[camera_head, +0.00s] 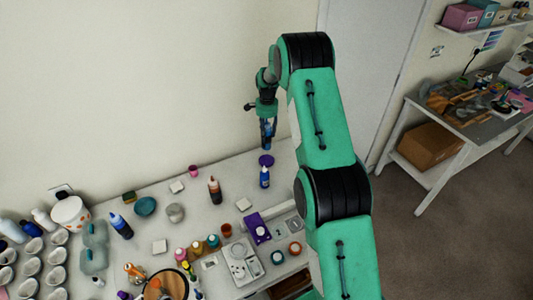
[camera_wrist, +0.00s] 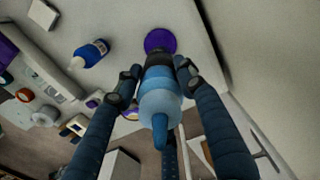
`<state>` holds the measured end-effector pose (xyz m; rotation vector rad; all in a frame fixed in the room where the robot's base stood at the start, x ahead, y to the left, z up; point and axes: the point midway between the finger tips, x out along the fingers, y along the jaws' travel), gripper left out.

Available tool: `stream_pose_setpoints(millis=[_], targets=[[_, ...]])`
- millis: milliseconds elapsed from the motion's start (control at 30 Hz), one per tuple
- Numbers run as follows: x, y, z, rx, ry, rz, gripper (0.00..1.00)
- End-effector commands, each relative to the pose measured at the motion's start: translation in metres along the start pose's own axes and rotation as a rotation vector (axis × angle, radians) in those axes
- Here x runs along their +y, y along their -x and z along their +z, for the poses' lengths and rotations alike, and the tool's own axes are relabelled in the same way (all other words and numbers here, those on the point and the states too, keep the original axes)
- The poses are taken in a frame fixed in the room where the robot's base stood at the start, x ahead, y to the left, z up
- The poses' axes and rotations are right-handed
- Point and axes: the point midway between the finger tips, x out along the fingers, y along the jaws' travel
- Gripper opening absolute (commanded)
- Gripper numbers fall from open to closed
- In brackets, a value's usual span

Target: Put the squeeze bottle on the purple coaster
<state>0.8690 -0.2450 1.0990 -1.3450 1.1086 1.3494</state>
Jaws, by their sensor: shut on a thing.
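My gripper (camera_head: 267,136) is shut on the squeeze bottle (camera_wrist: 160,103), a blue bottle with a pointed nozzle that faces the wrist camera. In the head view the bottle (camera_head: 268,128) is a small blue shape, partly hidden by the fingers. It is held above the back right of the table. The purple coaster (camera_head: 266,160) lies flat on the table below my gripper. In the wrist view the coaster (camera_wrist: 160,40) shows just beyond the held bottle, which covers a little of its near edge. Its visible top is bare.
A second blue bottle (camera_head: 264,178) with a white label stands close in front of the coaster; it also shows in the wrist view (camera_wrist: 91,54). A dark red bottle (camera_head: 214,190) and a purple box (camera_head: 257,228) stand farther off. The wall is close behind.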

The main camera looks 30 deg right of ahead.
Motion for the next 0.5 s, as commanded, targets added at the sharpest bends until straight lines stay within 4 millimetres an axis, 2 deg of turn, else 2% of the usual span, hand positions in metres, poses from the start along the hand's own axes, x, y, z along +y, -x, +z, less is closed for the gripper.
stream_pose_setpoints(millis=[300, 500], targets=[[0.001, -0.043, 0.000, -0.001, 0.000, 0.001, 0.07], [0.000, -0.052, 0.000, 0.000, 0.001, -0.001, 0.06]])
